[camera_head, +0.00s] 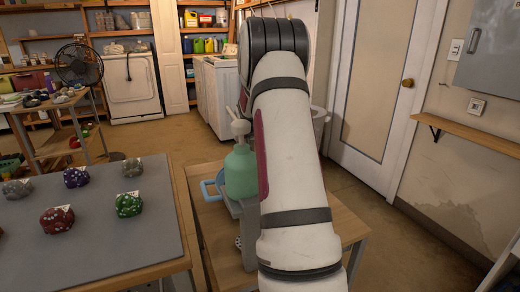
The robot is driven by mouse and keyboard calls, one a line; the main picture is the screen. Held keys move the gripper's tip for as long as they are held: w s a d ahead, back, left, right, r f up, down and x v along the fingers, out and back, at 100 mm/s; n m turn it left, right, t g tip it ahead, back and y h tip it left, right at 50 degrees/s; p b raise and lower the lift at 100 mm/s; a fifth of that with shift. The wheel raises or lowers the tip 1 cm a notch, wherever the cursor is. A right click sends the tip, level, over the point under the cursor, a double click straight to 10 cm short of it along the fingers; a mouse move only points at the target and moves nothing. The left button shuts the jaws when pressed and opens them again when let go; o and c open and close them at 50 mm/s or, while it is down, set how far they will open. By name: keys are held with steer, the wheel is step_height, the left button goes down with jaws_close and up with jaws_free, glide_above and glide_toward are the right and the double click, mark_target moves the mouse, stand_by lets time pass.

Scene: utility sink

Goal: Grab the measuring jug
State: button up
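I cannot make out a measuring jug for certain. A light blue piece (211,189), perhaps a handle or rim, shows on the wooden table (205,225) beside a green pump bottle (240,172). I cannot tell what it belongs to. My white arm rises through the middle of the view and hides much of this table and what lies behind it. My gripper is out of sight, so its opening and contents do not show.
At left, a grey-topped table (110,235) holds several coloured, knobbly lumps. A fan (78,66) stands on a cluttered bench. A white door (385,85) and wall shelf (465,132) are at right. Open floor (185,140) lies beyond the tables.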

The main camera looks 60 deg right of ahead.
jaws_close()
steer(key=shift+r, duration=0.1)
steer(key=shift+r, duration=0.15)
